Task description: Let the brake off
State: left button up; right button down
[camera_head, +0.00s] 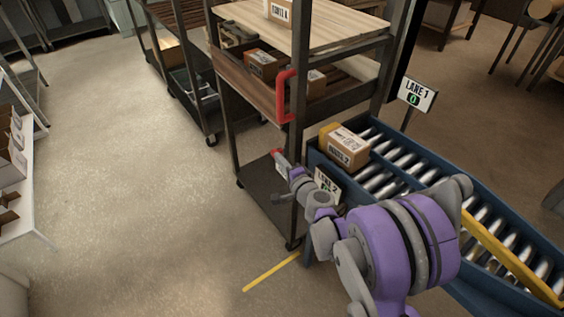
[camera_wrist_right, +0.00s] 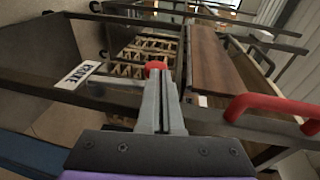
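A red knob (camera_head: 277,153), which looks like the cart's brake, sits low by the front post of a dark-framed cart. It also shows in the right wrist view (camera_wrist_right: 155,68), just beyond my fingertips. My right gripper (camera_head: 284,168) reaches toward it from the lower right. In the wrist view its grey fingers (camera_wrist_right: 161,85) lie together, overlapping the knob's lower edge; I cannot tell whether they touch it. The cart (camera_head: 262,192) has a wooden shelf and a red grab handle (camera_head: 285,97). My left gripper is not in view.
A blue roller conveyor (camera_head: 395,170) stands right of the cart, with a cardboard box (camera_head: 344,146) at its end and a LANE 1 sign (camera_head: 417,94) behind. Another cart stands behind. Floor at left is clear, with a yellow line (camera_head: 270,272).

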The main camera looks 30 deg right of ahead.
aim_at(272, 151)
jog(key=shift+w+a+r, duration=0.1)
jog(key=shift+w+r, duration=0.1)
jog(key=shift+w, duration=0.8)
jog(key=shift+w+g+b, duration=0.3)
jog(key=shift+w+g, duration=0.4)
jog(key=w+f+n+g+b, duration=0.1)
jog(key=w+f+g+b, duration=0.2)
jog(key=w+g, duration=0.5)
jog(key=shift+w+a+f+g+b, duration=0.35)
jog(key=shift+a+f+g+b, duration=0.05)
jog(key=shift+b, duration=0.35)
jog(key=shift+f, duration=0.1)
